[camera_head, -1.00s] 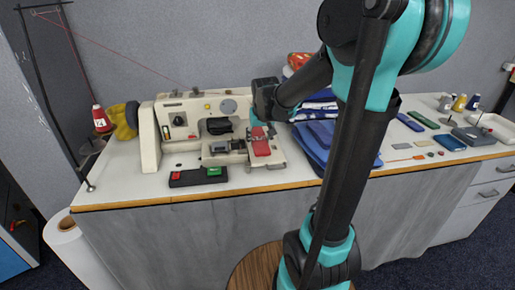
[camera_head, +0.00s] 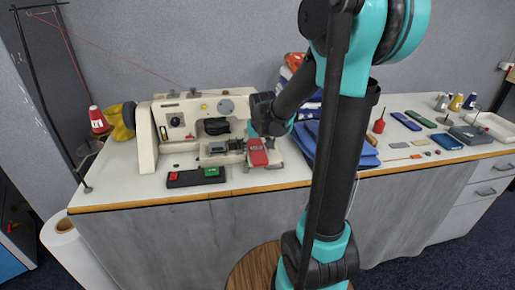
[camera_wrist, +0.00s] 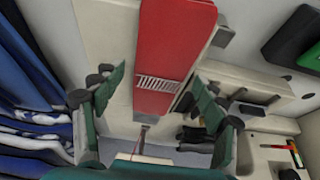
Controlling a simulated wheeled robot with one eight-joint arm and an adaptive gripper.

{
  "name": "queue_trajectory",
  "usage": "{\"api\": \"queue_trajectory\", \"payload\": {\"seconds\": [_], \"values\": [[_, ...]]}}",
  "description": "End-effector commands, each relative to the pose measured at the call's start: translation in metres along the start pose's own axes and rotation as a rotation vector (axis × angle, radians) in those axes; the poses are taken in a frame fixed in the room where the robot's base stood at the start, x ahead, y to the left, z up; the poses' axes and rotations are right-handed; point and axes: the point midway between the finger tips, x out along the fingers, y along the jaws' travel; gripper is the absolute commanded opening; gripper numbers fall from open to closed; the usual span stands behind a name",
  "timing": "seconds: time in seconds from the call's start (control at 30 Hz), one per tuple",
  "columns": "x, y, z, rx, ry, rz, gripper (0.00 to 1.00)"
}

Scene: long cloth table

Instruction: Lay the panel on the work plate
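The red panel (camera_head: 258,155) is at the front right of the cream sewing machine, over the pale work plate (camera_head: 274,165). In the wrist view the panel (camera_wrist: 178,35) is long and flat, with a pale striped patch near its far end, and the cream work plate (camera_wrist: 118,95) shows beneath it. Whether the panel rests fully flat cannot be told. My gripper (camera_wrist: 157,85) is open, its green fingers on either side of the panel with small gaps. In the head view my gripper (camera_head: 268,132) is at the panel's back end, partly hiding it.
The sewing machine (camera_head: 170,125) stands behind and left. A black switch box (camera_head: 185,181) with red and green buttons lies in front of it. Folded blue cloth (camera_head: 365,152) is close on the right, partly behind my arm.

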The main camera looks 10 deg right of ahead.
Motion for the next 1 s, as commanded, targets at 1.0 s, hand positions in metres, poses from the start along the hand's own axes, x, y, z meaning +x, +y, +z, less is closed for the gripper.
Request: {"api": "queue_trajectory", "payload": {"seconds": [1.0], "values": [[-0.095,0.000,0.000,-0.001,0.000,0.000,0.75]]}}
